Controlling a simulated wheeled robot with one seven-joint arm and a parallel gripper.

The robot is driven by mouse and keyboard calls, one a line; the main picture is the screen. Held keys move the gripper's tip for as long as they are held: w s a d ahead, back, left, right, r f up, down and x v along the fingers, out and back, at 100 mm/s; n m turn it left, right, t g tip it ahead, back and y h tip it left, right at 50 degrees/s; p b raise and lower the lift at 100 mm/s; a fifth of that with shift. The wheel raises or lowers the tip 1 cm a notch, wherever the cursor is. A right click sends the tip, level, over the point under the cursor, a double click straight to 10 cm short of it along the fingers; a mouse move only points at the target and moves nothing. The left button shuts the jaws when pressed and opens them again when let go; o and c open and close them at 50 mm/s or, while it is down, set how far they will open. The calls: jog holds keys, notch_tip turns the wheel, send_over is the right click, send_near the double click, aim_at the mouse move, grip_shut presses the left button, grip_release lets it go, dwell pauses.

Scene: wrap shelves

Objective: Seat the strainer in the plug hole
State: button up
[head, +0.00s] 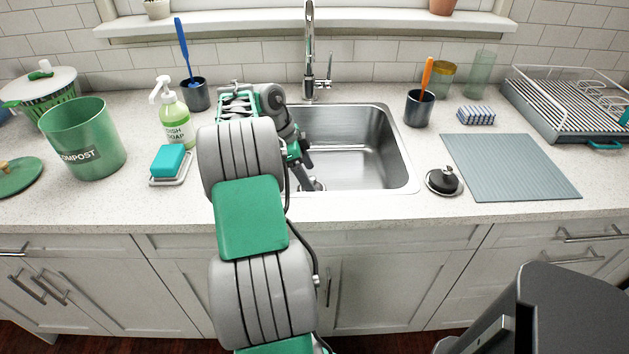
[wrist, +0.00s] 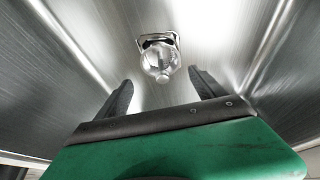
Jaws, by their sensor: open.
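My gripper (head: 306,178) reaches down into the steel sink (head: 372,150), near its front left part. In the wrist view my gripper (wrist: 160,84) is open, with its two dark fingers apart and nothing between them. A small round shiny metal piece (wrist: 160,62), which looks like the strainer, is just beyond the fingertips, roughly centred between them. A dark-edged squarish metal rim shows behind it. A bit of metal also shows beside the gripper in the head view (head: 319,186). I cannot make out the plug hole clearly, or whether this piece sits in it.
Left are the soap bottle (head: 177,125), a teal sponge (head: 168,160) and a green compost bin (head: 85,140). The tap (head: 309,50) stands behind the sink.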

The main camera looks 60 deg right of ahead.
jog(key=d+p+v, duration=0.1)
jog(key=v, duration=0.5)
jog(key=shift+a+r+p, duration=0.25)
jog(key=shift+a+p, duration=0.1)
jog(key=shift+a, duration=0.1)
jog(key=w+a+r+n+t+p, duration=0.1)
jog(key=w+a+r+n, duration=0.2)
jog(key=w+a+n, duration=0.1)
jog(key=w+a+r+n+t+h+p, duration=0.1)
jog(key=w+a+r+n, duration=0.2)
jog(key=a+n, duration=0.3)
jog(key=w+a+r+n+t+p, duration=0.1)
jog(key=w+a+r+n+t, duration=0.1)
jog(key=a, duration=0.8)
jog(key=shift+w+r+n+h, duration=0.15)
jog(key=shift+w+r+n, duration=0.05)
jog(key=shift+w+n, duration=0.6)
jog(key=shift+w+r+n+h, duration=0.15)
jog(key=shift+w+r+n, duration=0.1)
jog(key=shift+w+n, duration=0.5)
jog(key=s+a+f+n+t+y+p, duration=0.1)
jog(key=s+a+n, duration=0.1)
jog(key=a+n, duration=0.6)
jog(key=s+a+f+n+t+y+p, duration=0.1)
jog(key=a+n, duration=0.6)
jog(key=a, duration=1.2)
jog(key=shift+s+a+n+t+y+p, duration=0.35)
jog(key=shift+s+t+y+p, duration=0.35)
jog(key=shift+s, duration=0.45)
